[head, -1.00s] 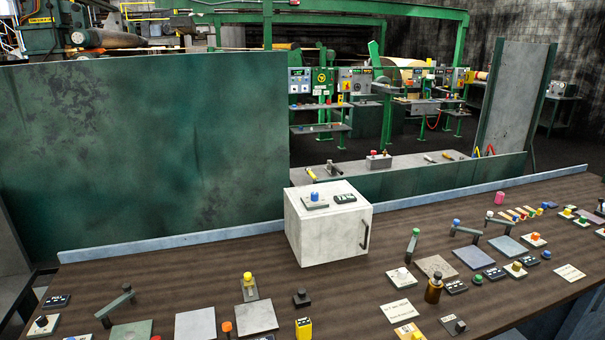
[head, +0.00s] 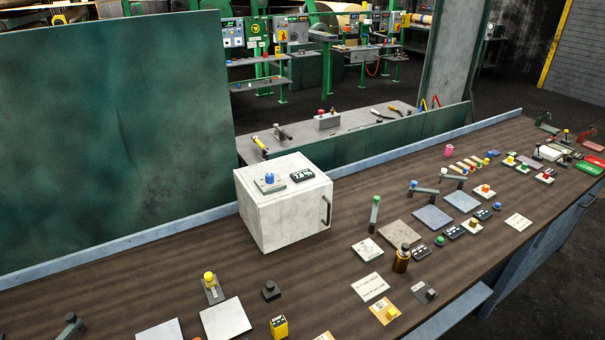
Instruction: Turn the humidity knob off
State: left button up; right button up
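A blue knob (head: 270,178) stands on a small grey plate on top of a white box (head: 262,218), beside a small black display (head: 302,175) with light digits. This may be the humidity knob; no label naming it can be read. The box sits on the brown bench, with a dark handle (head: 326,210) on its right side. Other small knobs stand on the bench, including a yellow one (head: 209,278) and a black one (head: 270,288). Neither of my grippers is in the head view.
The long brown bench (head: 150,285) is crowded with plates, levers and buttons right of the box. A brown bottle (head: 401,259) stands there. A tall green panel (head: 110,140) rises behind the bench at left. Bare wood lies left of the box.

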aim_at(270, 176)
jog(key=l+u, duration=0.5)
jog(key=l, duration=0.8)
jog(key=k, duration=0.05)
